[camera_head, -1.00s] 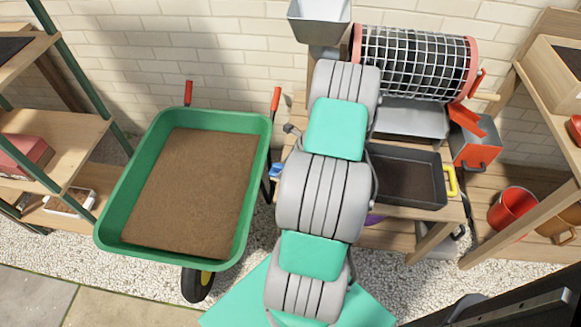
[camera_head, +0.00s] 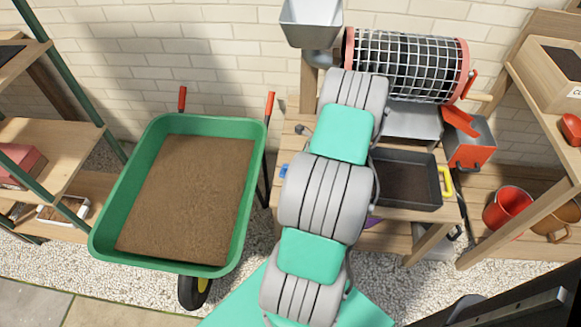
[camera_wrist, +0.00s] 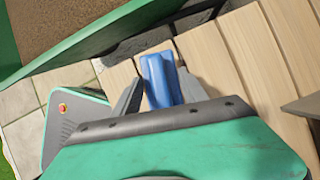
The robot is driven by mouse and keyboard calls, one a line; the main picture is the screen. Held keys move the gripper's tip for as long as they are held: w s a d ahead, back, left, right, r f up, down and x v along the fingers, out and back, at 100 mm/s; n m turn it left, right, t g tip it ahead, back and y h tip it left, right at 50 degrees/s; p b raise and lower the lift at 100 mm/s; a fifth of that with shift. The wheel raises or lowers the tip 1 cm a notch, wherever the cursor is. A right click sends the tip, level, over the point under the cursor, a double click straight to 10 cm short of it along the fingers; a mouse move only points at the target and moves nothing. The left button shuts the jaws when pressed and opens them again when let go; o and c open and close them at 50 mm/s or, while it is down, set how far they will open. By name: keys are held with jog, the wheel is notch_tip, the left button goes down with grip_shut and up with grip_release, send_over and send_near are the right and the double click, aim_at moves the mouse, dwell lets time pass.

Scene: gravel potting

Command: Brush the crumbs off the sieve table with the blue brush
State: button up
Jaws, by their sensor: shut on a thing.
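The sieve table (camera_head: 291,144) is a wooden slatted bench at the back wall, largely hidden behind my arm in the head view. Its planks (camera_wrist: 255,50) fill the right of the wrist view. The blue brush (camera_wrist: 160,80) shows between the fingers of my gripper (camera_wrist: 158,92) in the wrist view, and my gripper is shut on it. Only a small blue part of it (camera_head: 284,170) shows at the table's left edge in the head view. I cannot make out any crumbs on the visible planks.
The green wheelbarrow (camera_head: 103,243) full of soil stands close to the table's left. A dark tray (camera_head: 408,207) and a drum sieve (camera_head: 410,65) with a red rim occupy the table's right. A grey hopper (camera_head: 311,22) is above the back. Shelves stand at both sides.

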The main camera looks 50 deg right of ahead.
jog(key=shift+s+d, duration=1)
jog(key=shift+s, duration=0.35)
jog(key=shift+s+d, duration=1)
jog(key=shift+s, duration=0.3)
jog(key=shift+w+d, duration=0.75)
jog(key=shift+d, duration=0.15)
jog(key=shift+w+a+r, duration=0.15)
jog(key=shift+w+a, duration=0.05)
jog(key=shift+w, duration=0.1)
jog(key=shift+w+a+f+p, duration=0.15)
jog(key=shift+w+a+p, duration=0.2)
jog(key=shift+w+a, duration=0.9)
jog(key=shift+w+a+f+p, duration=0.15)
jog(key=shift+w+a+p, duration=0.15)
jog(key=shift+w+a, duration=0.95)
jog(key=shift+w+a+p, duration=0.15)
jog(key=shift+w+a, duration=0.35)
jog(key=shift+w, duration=0.35)
jog(key=shift+w+a+p, duration=0.15)
jog(key=shift+w+a, duration=0.3)
jog(key=shift+w, duration=0.35)
notch_tip(320, 180, up, 6)
jog(key=p, duration=0.5)
jog(key=shift+d+r, duration=0.15)
jog(key=shift+r, duration=0.1)
